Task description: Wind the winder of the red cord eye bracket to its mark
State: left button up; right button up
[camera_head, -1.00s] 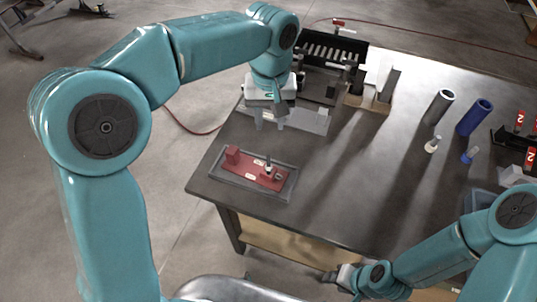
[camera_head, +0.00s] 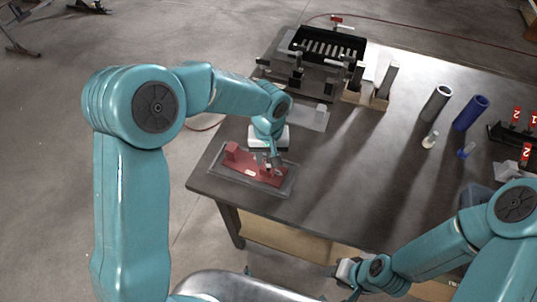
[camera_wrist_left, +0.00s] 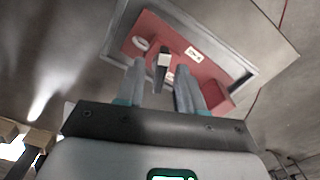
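The red cord eye bracket (camera_head: 240,163) is a red plate with an upright red block, lying in a shallow grey tray (camera_head: 217,173) at the table's near left corner. In the left wrist view the red plate (camera_wrist_left: 202,72) shows with pale labels, a white ring and a dark post with a pale end, the winder (camera_wrist_left: 163,58). My left gripper (camera_head: 268,161) is over the right part of the bracket. Its two fingers (camera_wrist_left: 160,82) are apart, with the winder seen between them; contact cannot be told. My right gripper (camera_head: 340,273) is low at the table's front edge, its fingers unclear.
A black rack (camera_head: 328,45) and a wooden holder (camera_head: 362,97) stand at the back. A grey tube (camera_head: 437,103) and a blue tube (camera_head: 471,113) stand at the right, with small pegs before them. The table's middle is clear.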

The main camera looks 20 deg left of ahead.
pick_arm(q)
grip_shut()
jog(key=shift+m+b, duration=0.4)
jog(key=shift+m, duration=0.7)
jog(key=m, duration=0.3)
jog(key=shift+m+b, duration=0.3)
jog(key=shift+b, duration=0.05)
jog(key=m, duration=0.3)
jog(key=shift+m, duration=0.3)
jog(key=m, duration=0.4)
jog(key=shift+m, duration=0.3)
